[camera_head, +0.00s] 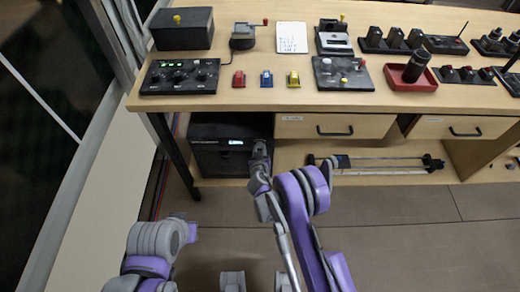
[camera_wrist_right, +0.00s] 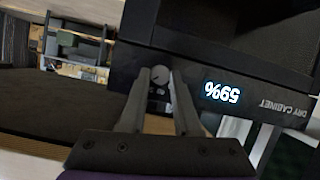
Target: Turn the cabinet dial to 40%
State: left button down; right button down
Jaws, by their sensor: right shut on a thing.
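The black dry cabinet (camera_head: 218,160) stands on the lower shelf under the left end of the table. Its lit display shows in the head view (camera_head: 234,142); in the right wrist view the display (camera_wrist_right: 222,92) appears upside down and seems to read 59%. The small round grey dial (camera_wrist_right: 161,74) sits on the cabinet front beside the display. My right gripper (camera_head: 261,150) is at the cabinet front, with its two fingers (camera_wrist_right: 161,85) closed on the dial, one on each side. In the head view the gripper hides the dial.
The wooden table (camera_head: 210,100) above holds several devices. Drawers (camera_head: 335,127) are right of the cabinet under the tabletop. A slider rail (camera_head: 385,165) lies on the lower shelf. The floor (camera_head: 410,215) in front is clear on the right.

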jog(key=shift+a+f+n+h+b, duration=0.1)
jog(key=shift+a+n+h+b, duration=0.1)
jog(key=shift+n+h+b, duration=0.45)
jog(key=n+h+b, duration=0.1)
jog(key=n+h, duration=0.1)
jog(key=n, duration=0.1)
jog(key=shift+a+f+b, duration=0.1)
jog(key=shift+f+b, duration=0.05)
jog(key=shift+b, duration=0.2)
jog(key=shift+a+f+n+t+h+b, duration=0.15)
jog(key=shift+n+t+h+b, duration=0.45)
jog(key=shift+n+b, duration=0.6)
jog(key=shift+n+t+h+b, duration=0.3)
jog(key=shift+n+h+b, duration=0.35)
jog(key=shift+n+b, duration=0.55)
jog(key=shift+n, duration=0.25)
jog(key=c, duration=0.6)
grip_release()
jog(key=shift+c, duration=0.2)
jog(key=p+v, duration=0.1)
jog(key=v, duration=1)
